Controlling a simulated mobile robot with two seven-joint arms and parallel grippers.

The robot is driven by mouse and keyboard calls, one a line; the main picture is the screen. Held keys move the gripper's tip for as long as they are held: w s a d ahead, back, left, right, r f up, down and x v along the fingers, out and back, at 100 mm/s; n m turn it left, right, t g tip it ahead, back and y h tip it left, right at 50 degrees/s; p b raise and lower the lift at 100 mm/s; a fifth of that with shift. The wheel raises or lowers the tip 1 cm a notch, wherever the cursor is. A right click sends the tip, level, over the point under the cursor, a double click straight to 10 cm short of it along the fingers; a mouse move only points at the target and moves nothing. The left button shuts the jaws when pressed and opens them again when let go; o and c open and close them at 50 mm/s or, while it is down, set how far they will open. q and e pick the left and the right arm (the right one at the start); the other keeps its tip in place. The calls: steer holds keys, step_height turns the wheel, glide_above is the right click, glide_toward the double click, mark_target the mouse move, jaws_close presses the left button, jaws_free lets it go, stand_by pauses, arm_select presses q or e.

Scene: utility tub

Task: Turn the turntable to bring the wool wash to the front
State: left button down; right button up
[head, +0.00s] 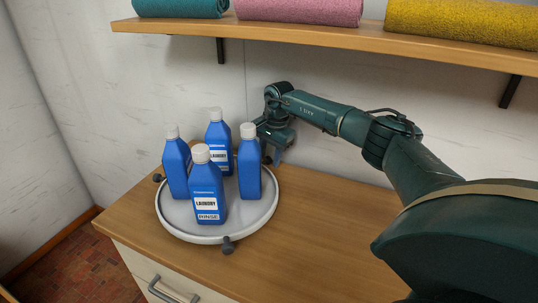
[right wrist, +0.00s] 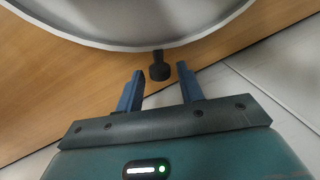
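The turntable (head: 178,222) is a round white tray on the wooden counter, carrying several blue bottles with white caps. The front bottle (head: 207,190) reads "LAUNDRY RINSE". The back bottle (head: 217,140) shows "LAUNDRY", its lower line hidden. The left bottle (head: 176,165) and right bottle (head: 250,165) show no readable label, so I cannot tell which is the wool wash. Dark knobs stick out at the rim's front (head: 228,246) and left (head: 157,178). My right gripper (head: 273,158) is open behind the turntable; in the right wrist view a rim knob (right wrist: 160,70) stands between its fingertips, apparently untouched. My left gripper is out of view.
A wooden shelf (head: 300,34) with rolled teal, pink and yellow towels hangs above, with brackets below it. The wall is close behind my right gripper. The counter (head: 320,235) is clear right of the turntable. A drawer handle (head: 170,292) is at the front.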

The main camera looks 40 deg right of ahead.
steer(key=shift+o, duration=0.4)
steer(key=shift+r, duration=0.5)
step_height(320, 180, up, 11)
steer(key=s, duration=0.1)
steer(key=shift+s+d, duration=0.2)
steer(key=shift+s, duration=0.2)
steer(key=shift+c, duration=0.3)
